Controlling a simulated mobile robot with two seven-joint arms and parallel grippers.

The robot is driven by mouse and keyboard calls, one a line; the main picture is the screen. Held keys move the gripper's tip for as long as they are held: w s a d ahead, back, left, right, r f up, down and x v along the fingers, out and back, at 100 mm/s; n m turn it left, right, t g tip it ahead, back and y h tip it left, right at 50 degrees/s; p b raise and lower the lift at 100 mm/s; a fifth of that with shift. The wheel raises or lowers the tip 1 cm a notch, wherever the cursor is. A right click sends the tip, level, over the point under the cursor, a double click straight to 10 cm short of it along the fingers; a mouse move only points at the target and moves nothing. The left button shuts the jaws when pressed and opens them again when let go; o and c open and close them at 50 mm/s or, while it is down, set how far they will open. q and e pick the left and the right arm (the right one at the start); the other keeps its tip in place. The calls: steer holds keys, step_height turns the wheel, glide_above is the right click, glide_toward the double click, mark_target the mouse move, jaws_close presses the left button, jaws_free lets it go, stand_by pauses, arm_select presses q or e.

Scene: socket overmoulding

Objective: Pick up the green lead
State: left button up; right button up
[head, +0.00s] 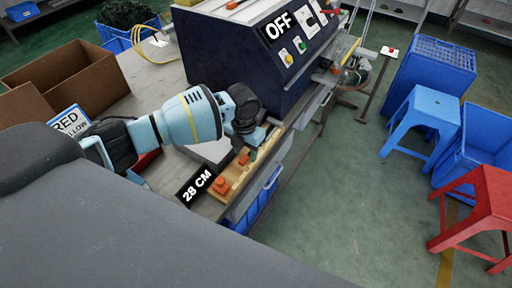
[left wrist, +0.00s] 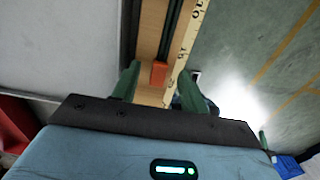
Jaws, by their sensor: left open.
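A dark green strand (left wrist: 171,32), which looks like the green lead, runs lengthwise along a wooden measuring board (left wrist: 150,35) in the left wrist view. Its near end meets an orange block (left wrist: 159,73) on the board. My left gripper (left wrist: 158,78) is open, with one finger on each side of the orange block and nothing visibly held. In the head view my left gripper (head: 252,146) is low over the board (head: 228,186) at the bench edge and hides part of it. The lead cannot be made out there. My right gripper is out of view.
A dark machine (head: 225,50) marked OFF stands behind the board. A "28 CM" sign (head: 195,186) is at the board's near end. Cardboard boxes (head: 65,78) and a blue crate of dark green leads (head: 125,14) are at the left. Stools (head: 424,118) stand on the floor at right.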

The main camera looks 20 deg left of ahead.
arm_select(q)
steer(key=shift+f, duration=0.8)
steer(key=shift+r, duration=0.15)
jaws_close()
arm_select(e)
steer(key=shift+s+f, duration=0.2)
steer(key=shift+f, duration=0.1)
arm_select(q)
steer(key=shift+r, duration=0.1)
steer(key=shift+r, duration=0.5)
step_height(320, 180, up, 2)
steer(key=shift+r, duration=0.15)
steer(key=s+d, duration=0.3)
steer(key=d, duration=0.4)
steer(key=s+d+r, duration=0.1)
steer(key=s+d, duration=0.2)
steer(key=d, duration=0.4)
steer(key=shift+s+d+r+b, duration=0.15)
steer(key=shift+d+r+b, duration=0.1)
steer(key=shift+d+b, duration=0.15)
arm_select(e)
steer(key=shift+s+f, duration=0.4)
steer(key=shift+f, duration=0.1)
